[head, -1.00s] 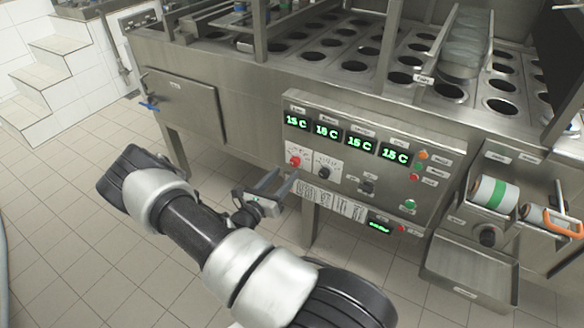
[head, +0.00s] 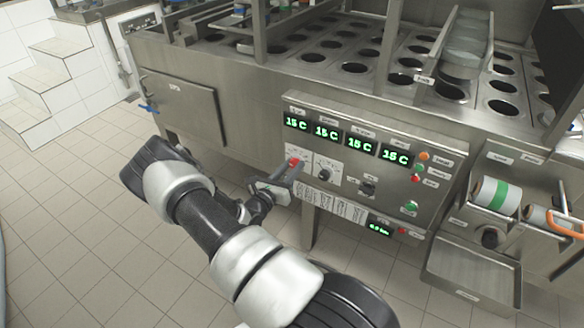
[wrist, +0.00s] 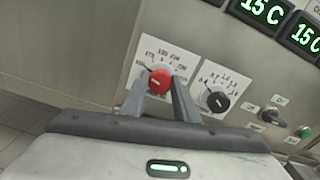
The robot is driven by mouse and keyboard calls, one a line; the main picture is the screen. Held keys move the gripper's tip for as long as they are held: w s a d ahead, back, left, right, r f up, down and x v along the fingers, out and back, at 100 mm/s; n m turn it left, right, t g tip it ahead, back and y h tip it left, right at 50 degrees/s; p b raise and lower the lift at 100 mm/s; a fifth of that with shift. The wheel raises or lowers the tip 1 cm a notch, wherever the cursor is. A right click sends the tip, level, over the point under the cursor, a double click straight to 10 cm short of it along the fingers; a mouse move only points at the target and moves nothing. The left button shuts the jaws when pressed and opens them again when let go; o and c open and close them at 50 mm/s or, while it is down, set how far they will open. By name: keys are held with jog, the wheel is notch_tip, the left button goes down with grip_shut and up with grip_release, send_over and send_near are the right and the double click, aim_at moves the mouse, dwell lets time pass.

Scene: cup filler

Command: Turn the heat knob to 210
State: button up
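The red knob (head: 294,162) sits on a white dial plate at the left of the control panel. In the wrist view, the red knob (wrist: 160,79) lies between my fingertips, with numbers printed around its dial that are too small to read surely. My gripper (head: 291,168) reaches up to the panel at this knob. In the wrist view, my gripper (wrist: 159,85) is open, its fingers apart on either side of the knob; contact cannot be told. The knob's lower edge is close to the fingers. Temperature displays (head: 346,140) above read 15 C.
A black knob (head: 324,174) on its own white dial is just right of the red one, close to my right finger. A black switch (head: 367,188) and a green button (head: 411,207) are further right. A metal tray (head: 470,270) juts out at lower right.

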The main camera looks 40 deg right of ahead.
jog(key=shift+m, duration=0.3)
jog(key=m+p, duration=0.1)
jog(key=m, duration=0.2)
jog(key=shift+m, duration=0.3)
jog(key=m+p, duration=0.1)
jog(key=m, duration=0.3)
jog(key=shift+m, duration=0.3)
jog(key=m+p, duration=0.1)
jog(key=m, duration=0.3)
jog(key=shift+p, duration=0.3)
jog(key=m+p, duration=0.1)
jog(key=m, duration=0.3)
jog(key=shift+m, duration=0.6)
jog(key=shift+a, duration=0.1)
jog(key=o, duration=1.1)
jog(key=shift+c, duration=0.2)
